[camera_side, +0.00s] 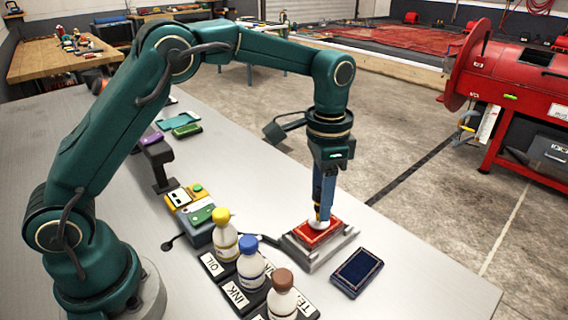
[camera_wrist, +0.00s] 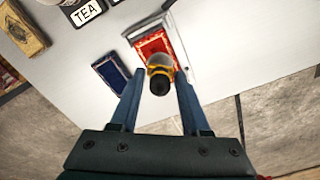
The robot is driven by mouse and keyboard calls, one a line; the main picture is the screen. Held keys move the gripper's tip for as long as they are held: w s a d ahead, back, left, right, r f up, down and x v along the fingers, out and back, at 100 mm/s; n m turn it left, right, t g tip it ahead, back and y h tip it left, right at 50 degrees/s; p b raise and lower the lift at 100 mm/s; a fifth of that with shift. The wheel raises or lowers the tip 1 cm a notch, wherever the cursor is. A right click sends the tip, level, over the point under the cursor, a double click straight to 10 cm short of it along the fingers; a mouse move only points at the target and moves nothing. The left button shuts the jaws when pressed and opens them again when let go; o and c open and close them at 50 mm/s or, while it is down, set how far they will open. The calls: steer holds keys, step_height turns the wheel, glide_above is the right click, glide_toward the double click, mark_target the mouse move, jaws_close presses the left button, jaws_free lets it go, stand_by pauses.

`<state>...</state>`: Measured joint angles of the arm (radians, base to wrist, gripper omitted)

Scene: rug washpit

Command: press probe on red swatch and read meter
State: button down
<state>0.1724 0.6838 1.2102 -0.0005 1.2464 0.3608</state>
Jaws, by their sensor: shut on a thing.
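My gripper (camera_side: 323,200) points down and is shut on the probe (camera_wrist: 159,74), which has a yellow band, a black end and a pale tip. The red swatch (camera_side: 309,236) lies in a grey metal tray (camera_side: 325,253); it also shows in the wrist view (camera_wrist: 148,45). The probe's pale tip is over the swatch and appears to meet it, but I cannot tell if it presses. A yellow and grey box (camera_side: 188,203) with a pale window and green parts looks like the meter; its reading is too small to make out.
A dark blue swatch (camera_side: 357,272) lies right of the tray. Bottles with yellow (camera_side: 225,240), blue (camera_side: 250,262) and brown (camera_side: 283,295) caps stand left of it by labels. A dark cable runs from the box side toward the tray. Green (camera_side: 186,130) and purple swatches lie farther back.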

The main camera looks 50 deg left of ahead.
steer(key=shift+f, duration=0.5)
stand_by(1.1)
steer(key=shift+r, duration=3.55)
